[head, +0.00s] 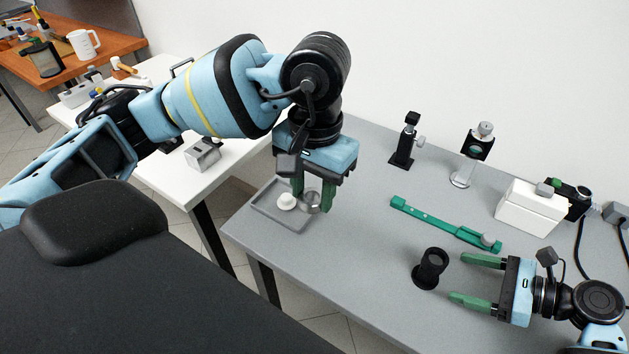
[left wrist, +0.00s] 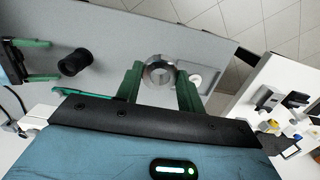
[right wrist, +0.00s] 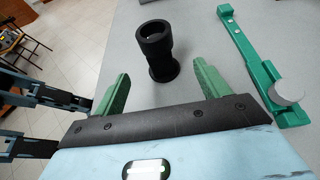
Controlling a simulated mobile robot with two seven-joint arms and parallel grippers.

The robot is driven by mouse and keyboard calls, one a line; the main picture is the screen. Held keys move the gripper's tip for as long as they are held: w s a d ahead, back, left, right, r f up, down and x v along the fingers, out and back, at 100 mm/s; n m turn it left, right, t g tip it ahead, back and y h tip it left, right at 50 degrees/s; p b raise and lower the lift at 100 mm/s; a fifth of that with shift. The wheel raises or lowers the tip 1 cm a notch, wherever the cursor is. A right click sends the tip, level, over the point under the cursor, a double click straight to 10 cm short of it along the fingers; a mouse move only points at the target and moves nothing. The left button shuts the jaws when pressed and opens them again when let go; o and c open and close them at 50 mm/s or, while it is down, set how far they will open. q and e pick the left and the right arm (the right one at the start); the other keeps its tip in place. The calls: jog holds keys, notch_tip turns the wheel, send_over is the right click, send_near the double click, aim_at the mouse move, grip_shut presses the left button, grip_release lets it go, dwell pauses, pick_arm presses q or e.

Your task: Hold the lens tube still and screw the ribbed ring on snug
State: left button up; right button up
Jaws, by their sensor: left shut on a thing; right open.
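The black lens tube (head: 430,268) stands upright on the grey table; it also shows in the right wrist view (right wrist: 157,60) and in the left wrist view (left wrist: 75,63). My right gripper (head: 468,280) is open and empty, its two green fingers pointing at the tube from the right, apart from it. My left gripper (head: 313,203) is shut on the silver ribbed ring (head: 312,208), by the right side of a shallow grey tray (head: 269,223). The ring (left wrist: 158,70) sits between the green fingertips in the left wrist view, its hole visible.
A white round piece (head: 287,201) lies in the tray. A green bar tool (head: 440,222) lies behind the tube. Black posts and mounts (head: 403,145) (head: 475,150) and a white box (head: 530,208) stand at the back. The table between tray and tube is clear.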

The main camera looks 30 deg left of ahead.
aim_at(419, 269)
jog(key=b+x, duration=0.3)
jog(key=x, duration=0.4)
jog(key=shift+a+f, duration=0.3)
jog(key=shift+a, duration=0.05)
pick_arm(q)
notch_tip(419, 269, down, 9)
jog(key=g+b, duration=0.1)
jog(key=shift+r, duration=0.15)
pick_arm(e)
jog(key=shift+x, duration=0.95)
pick_arm(q)
jog(key=shift+s, duration=0.1)
pick_arm(e)
jog(key=shift+r, duration=0.25)
grip_shut()
jog(key=c, duration=0.8)
grip_release()
jog(key=shift+o, duration=0.2)
jog(key=shift+f, duration=0.2)
jog(key=shift+f, duration=0.45)
